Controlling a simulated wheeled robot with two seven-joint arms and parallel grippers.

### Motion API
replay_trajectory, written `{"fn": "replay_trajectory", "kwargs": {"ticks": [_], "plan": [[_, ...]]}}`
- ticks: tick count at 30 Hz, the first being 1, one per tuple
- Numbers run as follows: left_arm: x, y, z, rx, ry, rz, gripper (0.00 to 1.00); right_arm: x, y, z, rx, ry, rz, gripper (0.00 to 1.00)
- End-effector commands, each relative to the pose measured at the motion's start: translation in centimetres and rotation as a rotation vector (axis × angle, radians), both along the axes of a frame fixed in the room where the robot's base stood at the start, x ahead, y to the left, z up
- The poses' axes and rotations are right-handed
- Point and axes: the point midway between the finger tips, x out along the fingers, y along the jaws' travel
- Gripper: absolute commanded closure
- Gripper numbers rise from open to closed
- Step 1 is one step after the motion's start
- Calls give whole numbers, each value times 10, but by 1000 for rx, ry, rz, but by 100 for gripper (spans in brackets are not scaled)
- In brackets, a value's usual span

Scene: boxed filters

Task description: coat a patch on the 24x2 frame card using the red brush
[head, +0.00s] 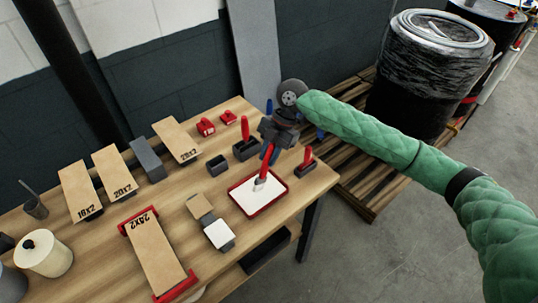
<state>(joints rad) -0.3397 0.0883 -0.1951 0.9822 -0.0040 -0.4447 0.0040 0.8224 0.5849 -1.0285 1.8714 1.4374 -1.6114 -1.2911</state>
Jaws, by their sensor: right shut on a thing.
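The card marked 24X2 (160,258) lies flat at the front of the wooden table, between red end holders (137,220). The red brush (264,166) stands steeply in the red-rimmed tray (283,192), with its head at the white surface inside. My right gripper (269,151) is shut on the upper part of the brush handle, above the tray's far side. The gripper partly hides the handle top. Whether the bristles carry any white coating is too small to tell. My left gripper is out of view.
Red-handled tools stand in grey holders (246,150) and (306,168) near the tray. A small white-ended block (219,235) lies between tray and card. A white pot (43,255) stands left.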

Motion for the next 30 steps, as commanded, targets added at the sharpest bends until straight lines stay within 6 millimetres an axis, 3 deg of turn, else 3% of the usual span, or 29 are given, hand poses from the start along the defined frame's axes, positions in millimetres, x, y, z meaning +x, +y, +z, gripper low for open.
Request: {"fn": "replay_trajectory", "kwargs": {"ticks": [24,30], "plan": [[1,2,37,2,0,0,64,0,0,56,1,-1,0,100],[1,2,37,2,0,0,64,0,0,57,1,-1,0,100]]}}
